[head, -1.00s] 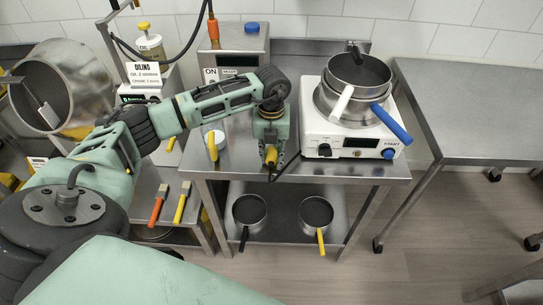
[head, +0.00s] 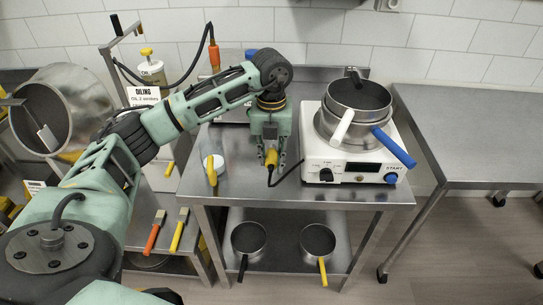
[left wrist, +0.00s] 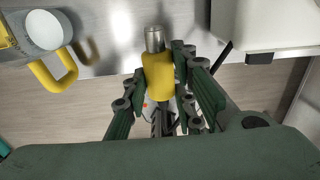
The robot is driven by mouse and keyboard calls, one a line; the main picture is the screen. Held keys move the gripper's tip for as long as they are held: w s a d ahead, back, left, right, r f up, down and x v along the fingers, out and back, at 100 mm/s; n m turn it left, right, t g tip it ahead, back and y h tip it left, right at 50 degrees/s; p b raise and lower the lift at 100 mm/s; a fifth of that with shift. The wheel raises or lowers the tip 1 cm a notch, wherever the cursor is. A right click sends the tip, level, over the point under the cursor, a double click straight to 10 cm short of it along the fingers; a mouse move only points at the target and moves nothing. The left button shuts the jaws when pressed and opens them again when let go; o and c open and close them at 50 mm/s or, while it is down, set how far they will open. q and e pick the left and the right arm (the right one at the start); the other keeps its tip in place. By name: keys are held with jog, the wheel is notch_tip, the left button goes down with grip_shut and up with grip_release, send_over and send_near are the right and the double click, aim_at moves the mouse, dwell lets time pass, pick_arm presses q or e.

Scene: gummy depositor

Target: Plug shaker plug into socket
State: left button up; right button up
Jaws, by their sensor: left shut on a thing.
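The shaker plug (head: 271,157) is a yellow body with a bare metal tip, and it also shows in the left wrist view (left wrist: 158,77). My left gripper (head: 271,160) is shut on it, one finger on each side, above the front part of the steel table. In the left wrist view the metal tip points toward the top of the picture. A dark cable runs from the plug toward the white shaker base (head: 360,168) on its right. I cannot make out a socket for certain; a grey fitting (head: 387,4) on the wall is cut by the top edge. My right gripper is not in view.
Stacked pots (head: 357,105) with white and blue handles sit on the shaker. A white cup with a yellow handle (head: 212,170) stands left of the plug. The right table (head: 470,130) is bare.

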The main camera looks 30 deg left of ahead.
pick_arm(q)
grip_shut()
